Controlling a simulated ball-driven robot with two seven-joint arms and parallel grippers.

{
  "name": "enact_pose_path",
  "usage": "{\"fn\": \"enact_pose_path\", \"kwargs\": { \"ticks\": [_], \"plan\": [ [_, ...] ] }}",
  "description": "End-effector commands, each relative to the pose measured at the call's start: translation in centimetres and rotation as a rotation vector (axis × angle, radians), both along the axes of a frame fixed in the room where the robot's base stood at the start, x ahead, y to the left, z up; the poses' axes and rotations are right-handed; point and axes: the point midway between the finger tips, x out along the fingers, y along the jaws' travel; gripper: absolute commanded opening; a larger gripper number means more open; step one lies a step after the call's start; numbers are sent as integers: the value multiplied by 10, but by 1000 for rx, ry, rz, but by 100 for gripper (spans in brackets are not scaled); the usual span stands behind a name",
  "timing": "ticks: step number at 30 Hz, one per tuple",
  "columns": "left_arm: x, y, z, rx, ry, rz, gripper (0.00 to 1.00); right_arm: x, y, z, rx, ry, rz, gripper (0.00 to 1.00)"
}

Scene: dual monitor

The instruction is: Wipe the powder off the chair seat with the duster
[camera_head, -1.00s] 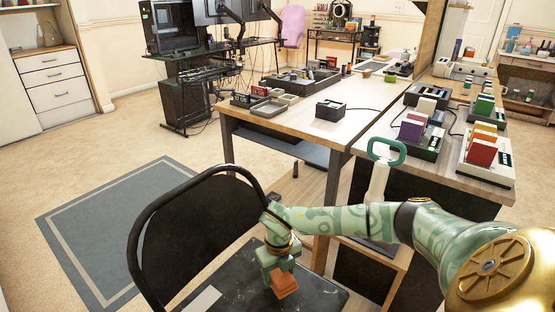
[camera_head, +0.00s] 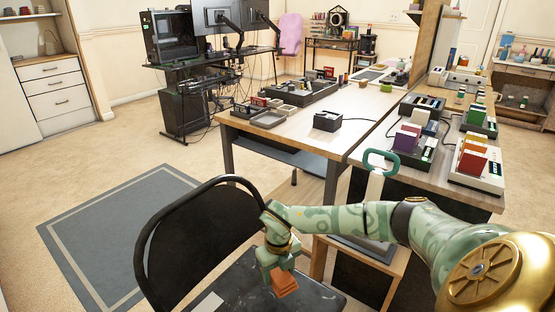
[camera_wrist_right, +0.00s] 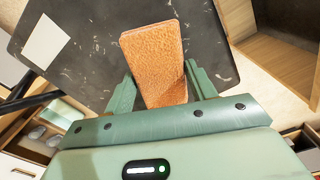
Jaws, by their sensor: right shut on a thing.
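The black chair (camera_head: 196,232) stands at the lower middle of the head view, its seat (camera_head: 243,287) facing up with whitish powder marks. In the right wrist view the seat (camera_wrist_right: 95,60) shows scattered white streaks and specks. My right gripper (camera_head: 280,268) is shut on the orange-brown duster (camera_head: 285,283) over the seat. The duster (camera_wrist_right: 155,60) also shows between the green fingers in the right wrist view. I cannot tell whether it touches the seat. My left gripper is not in view.
A white flat piece (camera_head: 207,303) lies on the seat's left part; it also shows in the wrist view (camera_wrist_right: 46,42). A wooden desk (camera_head: 300,140) with trays and card holders stands beyond the chair. A grey rug (camera_head: 120,235) lies on the left floor.

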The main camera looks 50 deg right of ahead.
Motion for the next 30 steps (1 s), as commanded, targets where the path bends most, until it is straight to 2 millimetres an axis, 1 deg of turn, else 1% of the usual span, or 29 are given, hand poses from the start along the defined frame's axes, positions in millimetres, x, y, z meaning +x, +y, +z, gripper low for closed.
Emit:
{"fn": "enact_pose_path", "kwargs": {
  "ticks": [1, 6, 9, 17, 20, 23, 26, 29, 30],
  "plan": [
    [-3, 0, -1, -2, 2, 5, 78, -1, -1, 3, 0, -1, -1, 38],
    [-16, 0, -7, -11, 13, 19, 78, -2, -4, 8, 0, -1, -2, 38],
    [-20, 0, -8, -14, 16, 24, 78, -3, -5, 8, 0, 0, -3, 38],
    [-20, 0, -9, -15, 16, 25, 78, -3, -5, 8, 0, 1, -3, 38],
    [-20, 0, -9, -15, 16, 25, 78, 0, -5, 11, 1, -1, -4, 38],
    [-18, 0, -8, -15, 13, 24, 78, 12, -5, 23, 1, -6, -4, 38],
    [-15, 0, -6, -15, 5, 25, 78, 32, -3, 45, 1, -8, -1, 38],
    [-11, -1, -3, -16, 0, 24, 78, 56, 3, 75, 1, -11, 18, 38],
    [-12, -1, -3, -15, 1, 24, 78, 66, 7, 89, 1, -11, 34, 38]
  ]
}}
